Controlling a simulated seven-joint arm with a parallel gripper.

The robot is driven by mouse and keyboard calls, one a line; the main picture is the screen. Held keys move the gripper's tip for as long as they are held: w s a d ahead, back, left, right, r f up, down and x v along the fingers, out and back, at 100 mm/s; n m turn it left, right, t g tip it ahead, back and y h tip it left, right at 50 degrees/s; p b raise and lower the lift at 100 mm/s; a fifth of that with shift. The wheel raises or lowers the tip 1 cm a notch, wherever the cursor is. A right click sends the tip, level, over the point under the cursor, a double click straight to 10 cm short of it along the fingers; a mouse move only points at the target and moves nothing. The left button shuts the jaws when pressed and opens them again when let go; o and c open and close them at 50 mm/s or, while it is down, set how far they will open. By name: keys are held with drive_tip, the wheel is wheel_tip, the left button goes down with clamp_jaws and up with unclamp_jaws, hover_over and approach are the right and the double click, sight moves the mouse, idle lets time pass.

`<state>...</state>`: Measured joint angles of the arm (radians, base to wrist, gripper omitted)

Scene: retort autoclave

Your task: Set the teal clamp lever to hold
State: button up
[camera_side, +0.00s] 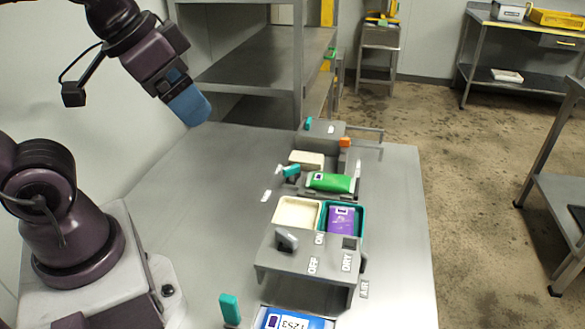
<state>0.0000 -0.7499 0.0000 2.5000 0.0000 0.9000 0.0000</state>
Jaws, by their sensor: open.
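Three teal handles show. One (229,308) stands upright at the front edge of the view. One (291,171) lies tilted beside a green packet (331,182) at mid-bench, and a small one (308,123) stands at the back of the grey fixture. I cannot tell which is the clamp lever, and no "hold" mark is readable. My gripper (196,108), with blue fingers, is open and empty. It hangs above the bench's back left, well apart from all three handles.
A grey panel (305,262) marked OFF, ON and DRY carries a dark knob (286,240). Behind it are a cream tray (297,212) and a purple packet (341,220) in a teal tray. An orange piece (345,142) sits farther back. The bench's left part (200,190) is clear.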

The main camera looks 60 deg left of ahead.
drive_tip(key=shift+c, duration=1.3)
drive_tip(key=n+g+h, duration=0.4)
drive_tip(key=n+g, duration=0.2)
drive_tip(key=n, duration=0.8)
approach(291, 166)
drive_tip(key=s+r, duration=0.2)
drive_tip(key=s, duration=0.1)
drive_tip(key=w+a+n, duration=0.1)
drive_tip(key=w+n, duration=0.2)
drive_tip(key=n, duration=0.1)
drive_tip(key=x, duration=1.1)
drive_tip(key=shift+d+f, duration=0.3)
drive_tip(key=shift+d, duration=0.05)
drive_tip(key=c, duration=0.9)
